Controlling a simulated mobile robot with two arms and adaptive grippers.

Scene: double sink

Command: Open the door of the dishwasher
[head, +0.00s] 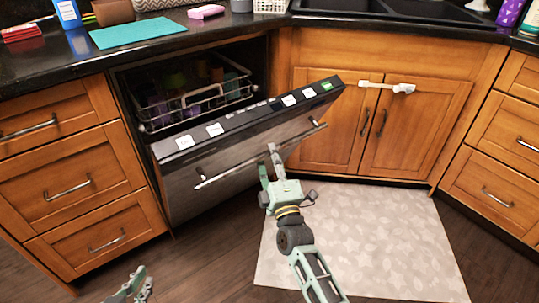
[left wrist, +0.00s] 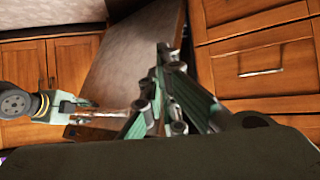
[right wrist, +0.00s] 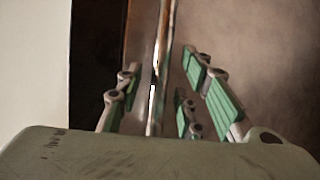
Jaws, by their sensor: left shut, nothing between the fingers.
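The dishwasher door (head: 186,200) is partly open in the head view, its top edge tilted out from the cabinet. A metal bar handle (head: 235,168) runs across its front. My right gripper (head: 272,150) is at the right half of this handle. In the right wrist view the handle bar (right wrist: 155,100) passes between the fingers, which stand apart on both sides of it. My left gripper (head: 132,284) is low at the left of the head view, away from the door. In the left wrist view its fingers (left wrist: 162,60) are together and empty.
A dish rack (head: 190,105) with dishes shows inside the dishwasher. Wooden drawers (head: 75,185) stand left of it and a sink cabinet (head: 415,130) right of it. A pale mat (head: 380,240) covers the floor in front. Several items stand on the black counter.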

